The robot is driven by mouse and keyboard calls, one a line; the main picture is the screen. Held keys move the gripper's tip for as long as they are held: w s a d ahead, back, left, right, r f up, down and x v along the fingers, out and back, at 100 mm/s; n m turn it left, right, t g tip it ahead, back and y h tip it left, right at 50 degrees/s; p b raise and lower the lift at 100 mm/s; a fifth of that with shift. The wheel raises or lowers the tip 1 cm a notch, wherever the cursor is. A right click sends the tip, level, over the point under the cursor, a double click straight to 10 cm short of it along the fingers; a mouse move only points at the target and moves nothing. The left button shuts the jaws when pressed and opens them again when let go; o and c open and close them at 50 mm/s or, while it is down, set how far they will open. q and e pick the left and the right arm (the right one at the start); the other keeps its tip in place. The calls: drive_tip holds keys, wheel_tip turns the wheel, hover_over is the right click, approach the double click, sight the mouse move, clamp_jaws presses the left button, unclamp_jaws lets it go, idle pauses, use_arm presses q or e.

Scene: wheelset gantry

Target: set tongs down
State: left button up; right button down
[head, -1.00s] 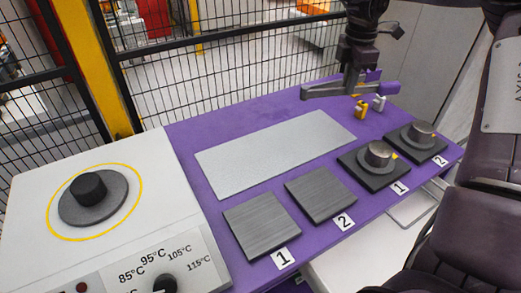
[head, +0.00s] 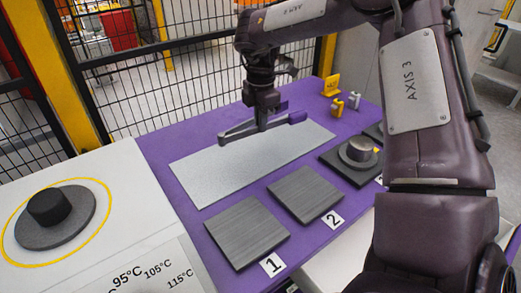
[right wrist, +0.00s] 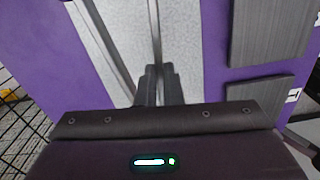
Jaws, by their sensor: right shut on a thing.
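The grey tongs (head: 238,133) hang roughly level in my right gripper (head: 262,122), which is shut on them. They are over the light grey mat (head: 207,178) on the purple table; whether they touch it I cannot tell. A purple part shows at their right end. In the right wrist view the two long tong arms (right wrist: 154,35) stretch away from the shut fingers (right wrist: 159,85), over the mat (right wrist: 180,50). My left gripper is not in view.
Two bare dark plates (head: 247,232) labelled 1 and 2 lie in front of the mat. A metal ring piece (head: 358,150) sits on a dark plate to the right. Small yellow and white holders (head: 336,106) stand behind it. A heater box (head: 140,240) is at left; a mesh fence stands behind.

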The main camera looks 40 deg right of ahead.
wheel_tip(320, 180, down, 4)
drive_tip(key=shift+r, duration=0.1)
drive_tip(key=shift+f, duration=2.2)
use_arm(q)
drive_tip(key=shift+w+d+r, duration=0.15)
drive_tip(key=shift+w+r, duration=0.05)
drive_tip(key=shift+w, duration=0.45)
drive_tip(key=shift+f+b, duration=0.1)
drive_tip(key=shift+b, duration=0.2)
use_arm(e)
drive_tip(key=c, duration=1.6)
unclamp_jaws()
use_arm(q)
drive_tip(key=shift+w+r, duration=0.25)
drive_tip(key=shift+w, duration=0.15)
drive_tip(key=shift+s, duration=0.1)
